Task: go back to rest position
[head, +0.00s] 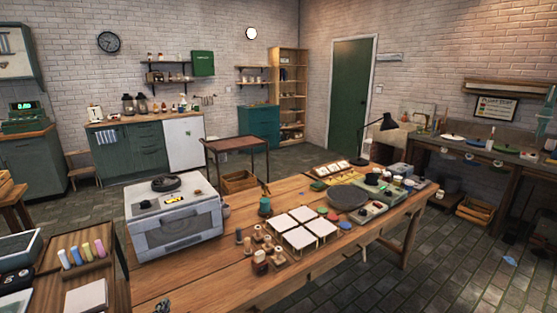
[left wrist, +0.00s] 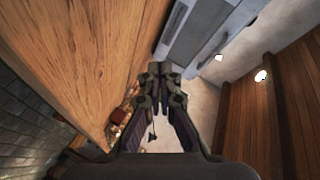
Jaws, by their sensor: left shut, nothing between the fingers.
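My left gripper (left wrist: 160,76) is shut and empty in the left wrist view, its two dark fingers meeting at the tips. Only a small dark tip of it (head: 162,306) shows at the bottom edge of the head view, in front of the wooden table (head: 205,277). The table's wood grain (left wrist: 75,60) fills the upper left of the left wrist view. A grey-white oven (head: 175,222) stands on the table's left end, and a grey boxy thing (left wrist: 205,35) shows beyond the fingers in the wrist view. My right gripper is in neither view.
White square tiles (head: 299,218), a grey turntable (head: 347,197) and several small pots lie along the table. A side stand (head: 100,240) with coloured cylinders is at the left. The table's front left area is bare. Tiled floor (head: 440,265) is open at the right.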

